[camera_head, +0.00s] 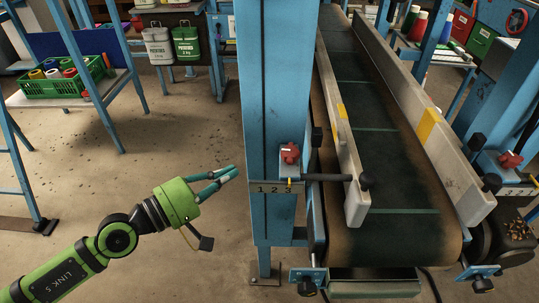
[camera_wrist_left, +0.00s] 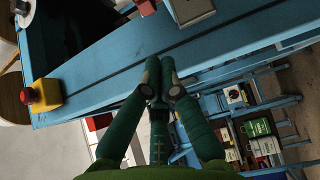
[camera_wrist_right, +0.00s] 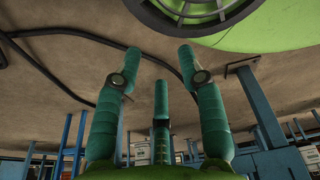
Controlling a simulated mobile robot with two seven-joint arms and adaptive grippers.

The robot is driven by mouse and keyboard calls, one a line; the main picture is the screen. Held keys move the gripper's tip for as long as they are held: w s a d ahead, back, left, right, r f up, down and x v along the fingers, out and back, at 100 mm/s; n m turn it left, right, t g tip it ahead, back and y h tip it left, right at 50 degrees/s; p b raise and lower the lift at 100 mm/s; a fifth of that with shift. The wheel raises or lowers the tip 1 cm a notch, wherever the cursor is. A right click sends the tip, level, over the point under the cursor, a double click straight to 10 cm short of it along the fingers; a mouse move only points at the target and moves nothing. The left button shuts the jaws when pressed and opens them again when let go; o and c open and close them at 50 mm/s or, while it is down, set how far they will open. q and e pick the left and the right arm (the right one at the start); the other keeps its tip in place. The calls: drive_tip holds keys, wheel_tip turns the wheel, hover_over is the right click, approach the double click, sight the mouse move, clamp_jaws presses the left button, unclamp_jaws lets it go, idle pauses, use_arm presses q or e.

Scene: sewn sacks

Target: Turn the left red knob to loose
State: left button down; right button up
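The left red knob (camera_head: 290,153) sits on a grey block on the blue post in the head view. Below it is a plate marked 1 2 3 (camera_head: 274,188), with a small yellow pointer near the 3. My left gripper (camera_head: 231,173) is left of the post, apart from the knob, fingers pointing toward the post. In the left wrist view its fingertips (camera_wrist_left: 160,72) are together with nothing seen between them. My right gripper (camera_wrist_right: 160,62) is open and empty in the right wrist view; it is outside the head view.
A conveyor belt (camera_head: 375,155) with pale side rails runs right of the blue post (camera_head: 276,90). A dark-ended rod (camera_head: 363,181) sticks out beside the knob. A second red knob (camera_head: 510,159) is at far right. A green crate (camera_head: 65,86) stands on a left shelf.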

sight(285, 161)
use_arm(q)
drive_tip(key=w+d+p, duration=0.1)
drive_tip(key=d+p, duration=0.1)
drive_tip(key=d, duration=0.1)
drive_tip(key=w+d+p, duration=0.1)
drive_tip(key=d, duration=0.1)
drive_tip(key=w+d+p, duration=0.1)
drive_tip(key=d+p, duration=0.1)
drive_tip(key=d, duration=0.1)
drive_tip(key=shift+w+d+p, duration=0.25)
drive_tip(key=shift+d+p, duration=0.05)
drive_tip(key=shift+p, duration=0.05)
use_arm(e)
drive_tip(key=s+r+g, duration=0.1)
drive_tip(key=s+r, duration=0.4)
drive_tip(key=s, duration=0.1)
drive_tip(key=shift+r, duration=0.15)
drive_tip(key=shift+s+r, duration=0.1)
use_arm(q)
drive_tip(key=shift+s+d+p, duration=0.25)
drive_tip(key=shift+d+p, duration=0.2)
drive_tip(key=shift+d, duration=0.05)
use_arm(e)
drive_tip(key=shift+s+r+g, duration=0.1)
drive_tip(key=shift+r+g, duration=0.15)
drive_tip(key=shift+g, duration=0.05)
